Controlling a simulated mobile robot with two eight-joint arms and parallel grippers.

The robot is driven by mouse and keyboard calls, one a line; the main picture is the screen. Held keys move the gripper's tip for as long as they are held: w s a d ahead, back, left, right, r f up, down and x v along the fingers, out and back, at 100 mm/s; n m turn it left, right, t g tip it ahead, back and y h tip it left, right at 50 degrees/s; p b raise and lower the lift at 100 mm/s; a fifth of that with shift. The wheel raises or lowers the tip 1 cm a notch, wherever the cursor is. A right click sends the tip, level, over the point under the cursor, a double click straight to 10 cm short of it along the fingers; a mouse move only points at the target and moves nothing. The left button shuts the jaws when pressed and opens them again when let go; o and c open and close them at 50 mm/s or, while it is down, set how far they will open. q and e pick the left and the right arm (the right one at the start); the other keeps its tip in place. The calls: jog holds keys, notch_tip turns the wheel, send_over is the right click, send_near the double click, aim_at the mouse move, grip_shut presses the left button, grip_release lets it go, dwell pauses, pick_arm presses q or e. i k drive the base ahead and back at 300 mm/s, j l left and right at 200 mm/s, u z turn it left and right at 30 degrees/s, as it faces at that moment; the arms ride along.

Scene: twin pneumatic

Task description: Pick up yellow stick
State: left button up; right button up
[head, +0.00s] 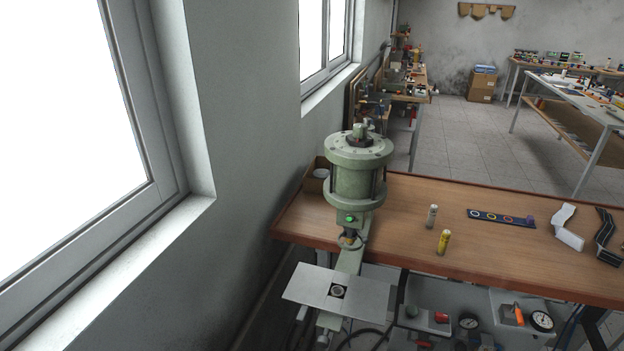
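The yellow stick (443,242) is a short yellow cylinder with a pale top. It stands upright on the wooden workbench (400,227), near its front edge and right of the green pneumatic press. Neither of my grippers is in the head view.
A green press (357,170) with a lit green button stands at the bench's left end. A grey stick (432,216) stands just behind the yellow one. A dark strip with colored rings (500,218) and angled white (568,228) and black (607,237) pieces lie to the right.

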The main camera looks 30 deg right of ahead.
aim_at(445, 238)
jog(key=z, duration=2.05)
